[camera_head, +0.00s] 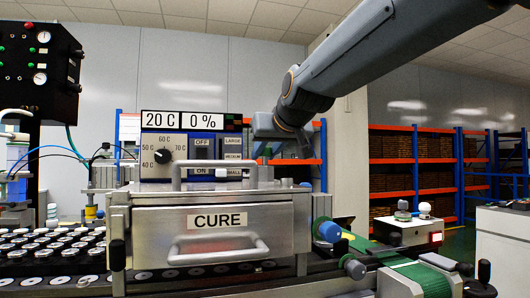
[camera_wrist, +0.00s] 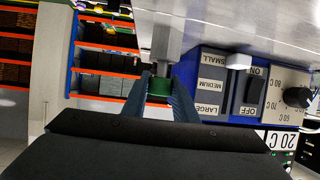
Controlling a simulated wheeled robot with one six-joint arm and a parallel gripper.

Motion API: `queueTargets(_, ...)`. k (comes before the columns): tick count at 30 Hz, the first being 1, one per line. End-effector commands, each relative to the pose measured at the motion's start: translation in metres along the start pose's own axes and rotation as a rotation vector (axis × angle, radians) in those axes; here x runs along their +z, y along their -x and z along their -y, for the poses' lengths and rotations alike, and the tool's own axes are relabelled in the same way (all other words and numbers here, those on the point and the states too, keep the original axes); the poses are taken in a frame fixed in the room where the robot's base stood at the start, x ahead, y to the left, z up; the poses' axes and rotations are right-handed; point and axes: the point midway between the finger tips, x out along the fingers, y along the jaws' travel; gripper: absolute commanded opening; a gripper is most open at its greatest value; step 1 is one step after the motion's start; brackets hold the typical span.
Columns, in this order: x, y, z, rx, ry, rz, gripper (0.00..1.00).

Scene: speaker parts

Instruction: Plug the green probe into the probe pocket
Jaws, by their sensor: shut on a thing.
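My gripper (camera_wrist: 159,92) is shut on the green probe (camera_wrist: 159,83), which shows between its two blue-grey fingers in the wrist view. A grey metal block (camera_wrist: 167,44) stands just beyond the probe, in line with it; whether they touch I cannot tell. I cannot make out a pocket opening, so which part is the probe pocket is unclear. In the head view my gripper (camera_head: 267,153) is small, beside the right edge of the control panel, and the probe cannot be made out clearly.
The CURE oven (camera_head: 213,222) has a drawer handle and top handle. Its control panel (camera_head: 190,148) has a dial, an ON/OFF switch and a size selector, close beside my gripper. A tray of round parts (camera_head: 52,245) is at left; orange-blue shelves (camera_head: 412,170) stand behind.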

Motion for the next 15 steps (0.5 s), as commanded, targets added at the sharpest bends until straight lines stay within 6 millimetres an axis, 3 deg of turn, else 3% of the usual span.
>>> queueTargets(6, 0.0047, -0.0021, 0.0000, 0.000, 0.000, -0.001, 0.03)
queueTargets(7, 0.0040, -0.0018, 0.0001, 0.000, 0.000, -0.001, 0.31)
queueTargets(10, 0.0038, -0.0016, 0.0001, 0.000, 0.000, -0.001, 0.47)
queueTargets(15, 0.0039, -0.0017, 0.0001, 0.000, 0.000, 0.000, 0.47)
